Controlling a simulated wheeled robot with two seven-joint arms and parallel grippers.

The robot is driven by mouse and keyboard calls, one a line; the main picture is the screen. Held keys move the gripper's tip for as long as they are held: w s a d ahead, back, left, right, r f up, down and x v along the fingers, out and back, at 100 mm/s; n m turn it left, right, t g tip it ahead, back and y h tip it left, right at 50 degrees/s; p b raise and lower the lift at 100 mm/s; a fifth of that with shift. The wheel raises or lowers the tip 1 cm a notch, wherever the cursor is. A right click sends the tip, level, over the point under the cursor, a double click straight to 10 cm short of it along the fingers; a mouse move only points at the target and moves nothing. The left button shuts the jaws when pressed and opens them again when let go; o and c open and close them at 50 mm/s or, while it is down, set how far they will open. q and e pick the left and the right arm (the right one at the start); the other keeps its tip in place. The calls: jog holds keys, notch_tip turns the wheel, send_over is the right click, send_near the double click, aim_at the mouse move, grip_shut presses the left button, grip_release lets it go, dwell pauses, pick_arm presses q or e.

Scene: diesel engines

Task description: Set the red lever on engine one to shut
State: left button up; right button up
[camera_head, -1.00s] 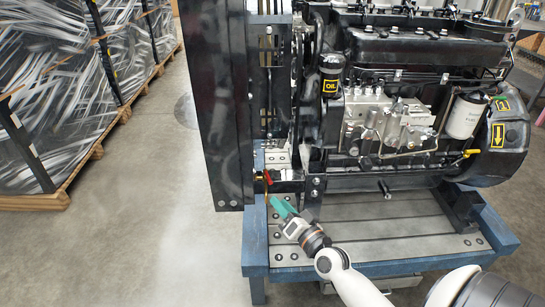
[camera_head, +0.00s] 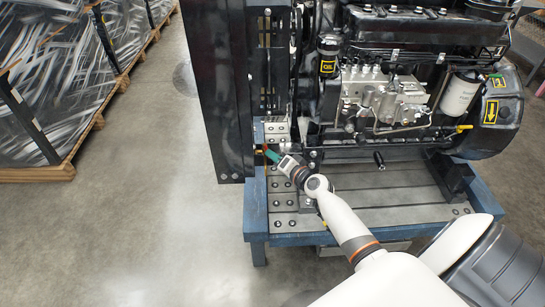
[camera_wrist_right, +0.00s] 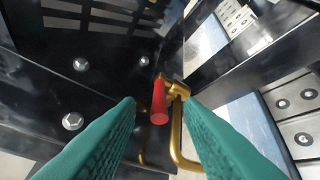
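The red lever (camera_wrist_right: 159,102) shows in the right wrist view, joined to a brass valve body (camera_wrist_right: 176,88) with a bent brass pipe, beside a black frame plate. My right gripper (camera_wrist_right: 162,115) is open, its two green fingers on either side of the lever with visible space between. I cannot tell whether either finger touches it. In the head view my right gripper (camera_head: 272,156) reaches to the lower left corner of the engine (camera_head: 390,100), and the lever is mostly hidden there. My left gripper is not in view.
The engine stands on a metal bed with a blue frame (camera_head: 256,210). A tall black radiator panel (camera_head: 222,90) rises just left of my right gripper. Wrapped pallets (camera_head: 50,90) stand at the far left, with clear floor between.

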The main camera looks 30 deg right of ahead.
jog(key=shift+x, duration=0.9)
grip_shut()
jog(key=m+h+p, duration=0.1)
jog(key=p, duration=0.1)
jog(key=a+m+h+p, duration=0.1)
jog(key=h+p, duration=0.1)
jog(key=m+h+p, duration=0.1)
jog(key=shift+w+a+p, duration=0.25)
jog(key=shift+p, duration=0.15)
grip_release()
